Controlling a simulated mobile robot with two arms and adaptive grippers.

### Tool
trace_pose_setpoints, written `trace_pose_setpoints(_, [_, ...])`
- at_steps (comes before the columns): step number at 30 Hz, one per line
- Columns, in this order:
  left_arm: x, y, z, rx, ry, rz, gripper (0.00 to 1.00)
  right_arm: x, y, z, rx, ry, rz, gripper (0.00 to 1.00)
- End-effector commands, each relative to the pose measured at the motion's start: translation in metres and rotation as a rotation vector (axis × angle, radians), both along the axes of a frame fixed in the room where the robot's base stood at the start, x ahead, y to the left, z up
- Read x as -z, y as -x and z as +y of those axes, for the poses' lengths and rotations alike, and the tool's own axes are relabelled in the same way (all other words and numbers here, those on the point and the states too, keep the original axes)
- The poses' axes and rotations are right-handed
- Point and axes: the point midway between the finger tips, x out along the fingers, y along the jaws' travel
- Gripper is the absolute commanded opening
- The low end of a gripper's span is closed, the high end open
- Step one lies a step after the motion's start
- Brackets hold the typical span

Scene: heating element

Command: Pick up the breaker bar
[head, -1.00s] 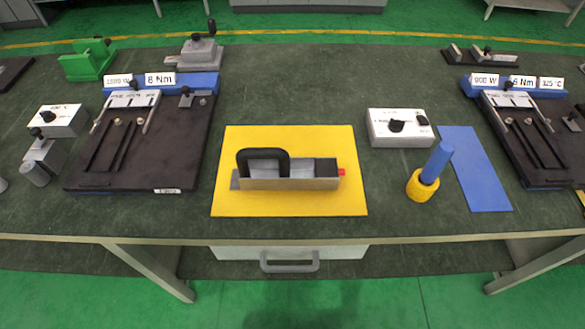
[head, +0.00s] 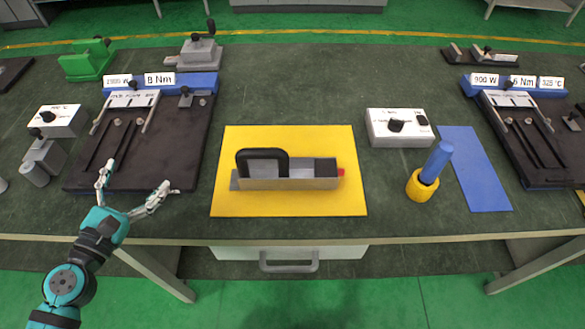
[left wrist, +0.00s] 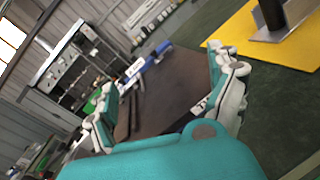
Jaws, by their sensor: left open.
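I cannot tell for sure which thing is the breaker bar. A long grey metal piece (head: 310,182) with a black handle (head: 262,155) and a red tip lies on the yellow mat (head: 290,206). A blue-handled tool (head: 437,161) stands tilted in a yellow ring-shaped holder (head: 422,188) to the right. My left gripper (head: 138,178) is open and empty, over the near edge of the left dark fixture board, apart from the mat. In the left wrist view its spread fingers (left wrist: 165,95) frame that board. My right gripper is not in view.
The left fixture board (head: 150,150) and right fixture board (head: 530,140) flank the mat. A white control box (head: 400,127) and a blue mat (head: 475,170) lie at right. A drawer with a grey handle (head: 289,262) hangs under the bench. Green bench surface between left board and mat is clear.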

Motion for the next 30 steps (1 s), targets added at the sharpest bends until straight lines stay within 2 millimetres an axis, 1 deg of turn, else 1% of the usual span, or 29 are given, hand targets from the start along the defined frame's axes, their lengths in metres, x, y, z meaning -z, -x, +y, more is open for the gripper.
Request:
trace_pose_setpoints(1, [0.006, 0.006, -0.036, 0.075, 0.102, 0.032, 0.91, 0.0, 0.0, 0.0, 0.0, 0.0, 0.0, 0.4])
trace_pose_setpoints(3, [0.014, 0.016, -0.076, 0.166, 0.208, 0.076, 0.91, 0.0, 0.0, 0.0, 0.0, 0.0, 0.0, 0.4])
trace_pose_setpoints(6, [0.019, 0.03, -0.118, 0.262, 0.31, 0.122, 0.91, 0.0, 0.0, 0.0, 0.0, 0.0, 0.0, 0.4])
trace_pose_setpoints(9, [0.021, 0.039, -0.142, 0.319, 0.369, 0.15, 0.91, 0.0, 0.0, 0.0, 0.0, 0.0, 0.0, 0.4])
trace_pose_setpoints(12, [0.021, 0.039, -0.155, 0.347, 0.392, 0.161, 0.91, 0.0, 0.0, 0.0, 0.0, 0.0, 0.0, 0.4])
trace_pose_setpoints(17, [0.021, 0.022, -0.168, 0.354, 0.387, 0.161, 0.91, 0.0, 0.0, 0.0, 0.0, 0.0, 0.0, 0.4])
trace_pose_setpoints(30, [0.021, -0.009, -0.187, 0.344, 0.394, 0.158, 0.91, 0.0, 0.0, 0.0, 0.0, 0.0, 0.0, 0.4])
